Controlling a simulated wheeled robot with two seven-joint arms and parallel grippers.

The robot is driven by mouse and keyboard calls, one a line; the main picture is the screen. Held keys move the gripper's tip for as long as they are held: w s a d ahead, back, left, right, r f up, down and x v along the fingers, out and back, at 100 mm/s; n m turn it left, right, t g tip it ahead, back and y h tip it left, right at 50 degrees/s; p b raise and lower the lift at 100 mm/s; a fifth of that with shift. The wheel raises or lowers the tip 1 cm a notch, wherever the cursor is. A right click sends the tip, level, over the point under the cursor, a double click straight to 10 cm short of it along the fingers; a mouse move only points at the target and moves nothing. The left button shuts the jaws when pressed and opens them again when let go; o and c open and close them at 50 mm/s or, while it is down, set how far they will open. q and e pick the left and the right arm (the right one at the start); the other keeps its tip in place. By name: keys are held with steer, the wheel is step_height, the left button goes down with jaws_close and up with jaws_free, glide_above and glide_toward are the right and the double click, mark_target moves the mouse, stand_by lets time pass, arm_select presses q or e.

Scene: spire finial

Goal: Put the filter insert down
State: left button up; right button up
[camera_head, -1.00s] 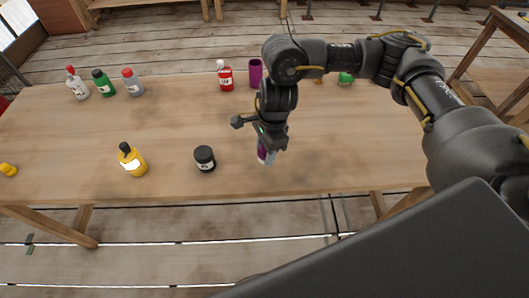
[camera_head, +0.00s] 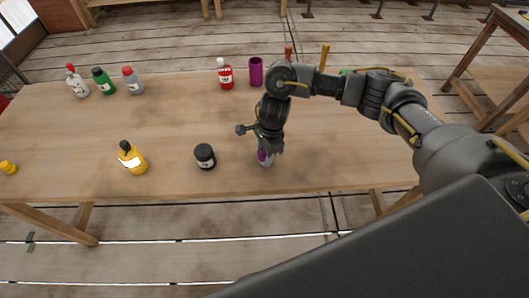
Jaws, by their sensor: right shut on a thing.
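My right gripper (camera_head: 265,146) points down over the front middle of the wooden table. It is shut on a small purple and pale object, which I take to be the filter insert (camera_head: 265,158). The gripper hides much of it. The insert is at or just above the tabletop; I cannot tell whether it touches. A black jar (camera_head: 205,157) stands to the left of it, apart. My left gripper is not in view.
On the wooden table (camera_head: 330,155), a yellow bottle (camera_head: 133,160) stands front left. A red bottle (camera_head: 225,75) and a purple cup (camera_head: 256,72) stand at the back. White (camera_head: 77,82), green (camera_head: 103,82) and grey (camera_head: 132,82) bottles stand back left. The right front is clear.

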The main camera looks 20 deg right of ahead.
steer(key=shift+f+b, duration=0.2)
steer(key=shift+b, duration=0.1)
steer(key=o, duration=1)
steer(key=shift+c, duration=0.2)
steer(key=shift+r, duration=0.1)
steer(key=shift+r, duration=0.1)
steer(key=shift+r+p, duration=0.25)
steer(key=shift+p, duration=0.15)
steer(key=r, duration=0.3)
steer(key=d+r, duration=0.1)
steer(key=r, duration=0.7)
steer(key=shift+d+r+b, duration=0.25)
steer(key=shift+d+b, duration=0.05)
steer(key=shift+d, duration=0.05)
